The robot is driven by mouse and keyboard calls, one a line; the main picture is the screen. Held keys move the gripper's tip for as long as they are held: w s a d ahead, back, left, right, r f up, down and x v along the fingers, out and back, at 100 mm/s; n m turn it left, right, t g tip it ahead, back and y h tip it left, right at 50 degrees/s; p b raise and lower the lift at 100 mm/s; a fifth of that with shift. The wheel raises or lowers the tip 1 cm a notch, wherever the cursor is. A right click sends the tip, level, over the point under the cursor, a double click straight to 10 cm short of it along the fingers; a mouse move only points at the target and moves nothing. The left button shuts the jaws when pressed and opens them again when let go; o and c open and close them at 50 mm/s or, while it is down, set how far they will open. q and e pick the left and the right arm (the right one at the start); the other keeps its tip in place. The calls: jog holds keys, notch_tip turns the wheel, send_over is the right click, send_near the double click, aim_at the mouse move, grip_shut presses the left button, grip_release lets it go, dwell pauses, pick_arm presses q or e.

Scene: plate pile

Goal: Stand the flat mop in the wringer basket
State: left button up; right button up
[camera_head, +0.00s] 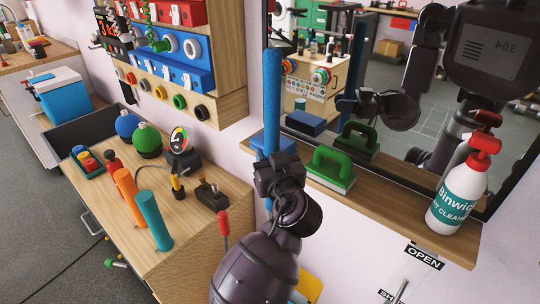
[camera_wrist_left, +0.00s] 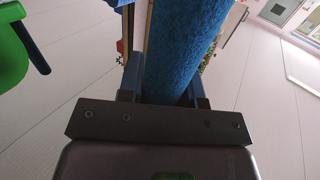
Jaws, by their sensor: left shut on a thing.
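My left gripper (camera_head: 274,164) is shut on a blue, rough-surfaced pole (camera_head: 272,95), which I take to be the flat mop's handle. The pole stands nearly upright in front of the mirror's left edge. In the left wrist view the blue pole (camera_wrist_left: 182,45) runs up between the fingers (camera_wrist_left: 160,92). The mop's flat head cannot be made out. A yellow edge (camera_head: 308,288) shows low beside my left arm; I cannot tell whether it belongs to the wringer basket. No basket shows clearly. My right gripper is not directly in view.
A green-handled block (camera_head: 331,168) and a spray bottle (camera_head: 461,185) stand on the wall shelf (camera_head: 400,215) right of my gripper. A wooden bench (camera_head: 110,215) with orange and teal cylinders is on the left. The mirror (camera_head: 420,120) reflects my body.

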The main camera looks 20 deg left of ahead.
dwell(0.4)
pick_arm(q)
jog(key=o, duration=1)
jog(key=shift+o, duration=0.4)
jog(key=shift+f, duration=0.15)
